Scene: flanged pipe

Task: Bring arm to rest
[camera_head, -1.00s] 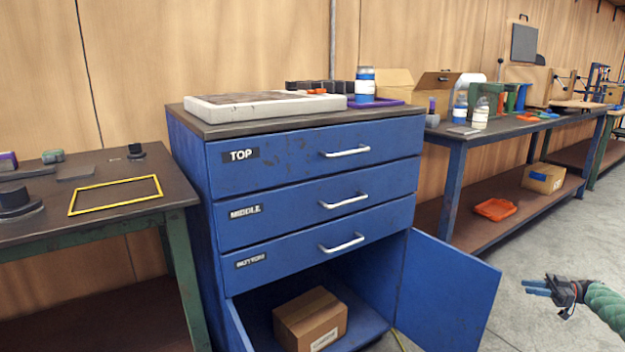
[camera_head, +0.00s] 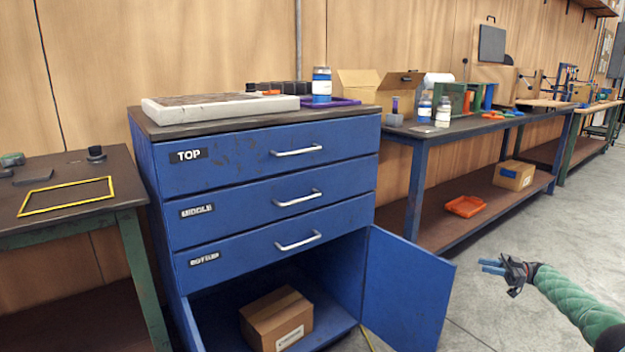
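My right gripper (camera_head: 490,267) shows at the lower right with its green-sleeved arm coming in from the right edge. Its blue fingers point left, over the floor and a little right of the cabinet's open door. Nothing shows between them, and they are too small to tell how far apart they are. My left gripper is not in view.
A blue cabinet (camera_head: 264,158) has three shut drawers; its lower door (camera_head: 408,290) stands open to the right, with a cardboard box (camera_head: 277,318) inside. A left table (camera_head: 75,218) carries a yellow frame (camera_head: 68,196). A long workbench (camera_head: 425,128) stands right. Floor at right is clear.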

